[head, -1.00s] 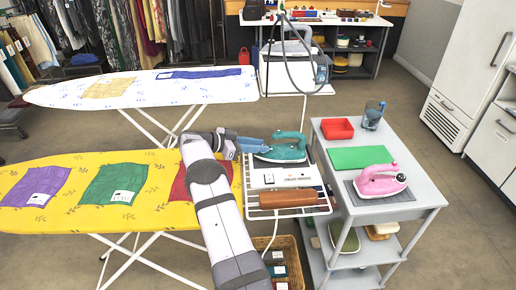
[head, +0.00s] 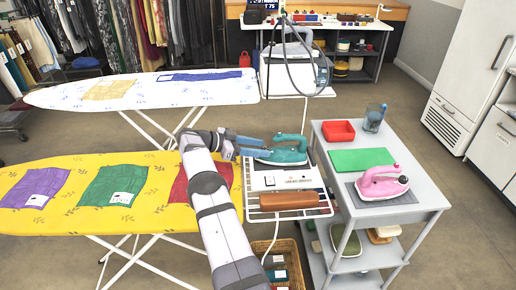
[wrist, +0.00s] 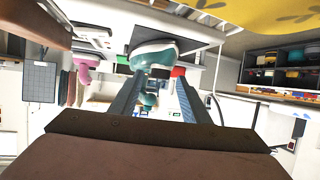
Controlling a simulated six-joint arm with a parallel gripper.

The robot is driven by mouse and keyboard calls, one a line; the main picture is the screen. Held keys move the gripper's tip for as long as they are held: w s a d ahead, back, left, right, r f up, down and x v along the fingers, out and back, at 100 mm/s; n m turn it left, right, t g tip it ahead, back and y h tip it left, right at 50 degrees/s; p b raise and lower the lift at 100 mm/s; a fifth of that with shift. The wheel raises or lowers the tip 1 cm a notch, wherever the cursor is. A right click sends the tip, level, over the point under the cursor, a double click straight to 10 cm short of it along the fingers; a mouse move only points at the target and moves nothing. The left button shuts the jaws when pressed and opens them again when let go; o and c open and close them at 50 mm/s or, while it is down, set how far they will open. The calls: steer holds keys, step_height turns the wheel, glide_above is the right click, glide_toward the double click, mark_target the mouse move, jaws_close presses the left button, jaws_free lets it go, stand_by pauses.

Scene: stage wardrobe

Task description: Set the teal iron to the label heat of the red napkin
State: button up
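The teal iron (head: 284,151) rests at the far end of the white stand beside the yellow ironing board. It also shows beyond my fingers in the wrist view (wrist: 153,53). My gripper (head: 255,146) is at the left end of the iron. In the wrist view the two fingers (wrist: 161,78) stand apart, with a small grey part of the iron between or just beyond their tips; contact cannot be told. The red napkin (head: 181,192) lies on the yellow board, partly hidden by my arm. Its label is not visible, and the iron's heat setting cannot be read.
The yellow board (head: 60,222) also bears a purple napkin (head: 35,187) and a green napkin (head: 114,185). A brown roll (head: 290,201) lies on the stand's near end.

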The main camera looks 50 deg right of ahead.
steer(key=shift+a, duration=0.1)
steer(key=b+v, duration=0.1)
steer(key=v, duration=0.6)
steer(key=shift+w+r, duration=0.1)
steer(key=shift+r, duration=0.05)
